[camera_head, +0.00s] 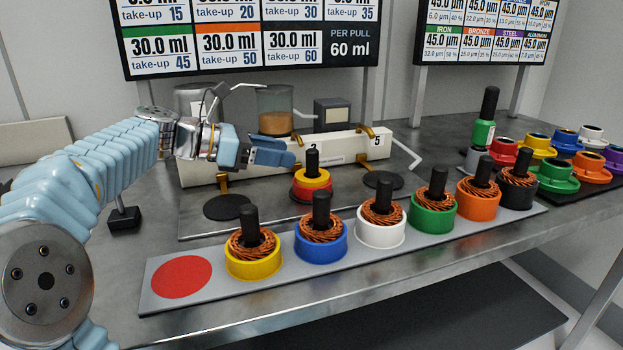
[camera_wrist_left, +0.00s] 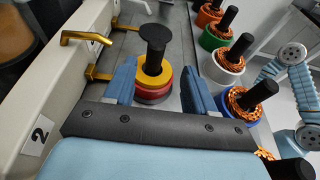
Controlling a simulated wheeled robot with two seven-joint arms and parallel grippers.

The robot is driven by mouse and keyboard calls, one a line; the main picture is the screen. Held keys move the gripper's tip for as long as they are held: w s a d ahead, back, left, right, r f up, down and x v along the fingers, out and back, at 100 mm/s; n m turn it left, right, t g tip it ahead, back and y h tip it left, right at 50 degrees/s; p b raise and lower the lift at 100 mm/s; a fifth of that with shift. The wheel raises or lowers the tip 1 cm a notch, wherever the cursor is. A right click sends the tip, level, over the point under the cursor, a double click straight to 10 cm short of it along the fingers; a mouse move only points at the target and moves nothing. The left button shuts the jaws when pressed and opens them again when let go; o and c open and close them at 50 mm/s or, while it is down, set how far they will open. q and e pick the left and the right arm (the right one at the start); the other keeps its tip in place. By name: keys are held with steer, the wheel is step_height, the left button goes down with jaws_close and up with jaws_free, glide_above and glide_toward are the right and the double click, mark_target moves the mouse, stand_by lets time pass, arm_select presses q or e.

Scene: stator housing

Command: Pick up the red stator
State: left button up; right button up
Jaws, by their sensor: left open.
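The red stator (camera_head: 312,193) stands upright on the station plate behind the row of coloured stators. It has a yellow ring on top and a black post rising from its middle. In the left wrist view the red stator (camera_wrist_left: 152,97) shows between the two blue fingers, below the yellow ring and black post. My left gripper (camera_head: 292,158) is open and empty, just left of the post at about its height in the head view. In the left wrist view the left gripper (camera_wrist_left: 158,85) has a finger on each side of the stator. I cannot tell contact. My right gripper is out of view.
A long tray (camera_head: 222,295) in front holds yellow, blue, white, green, orange and black stators; a red spot (camera_head: 182,277) at its left end is bare. A white machine (camera_head: 345,147) stands close behind.

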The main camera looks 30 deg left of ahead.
mark_target(312, 150)
arm_select(q)
steer(key=x, duration=0.7)
steer(key=shift+w+p, duration=0.3)
steer(key=shift+w, duration=0.2)
jaws_close()
steer(key=shift+r, duration=0.1)
stand_by(0.8)
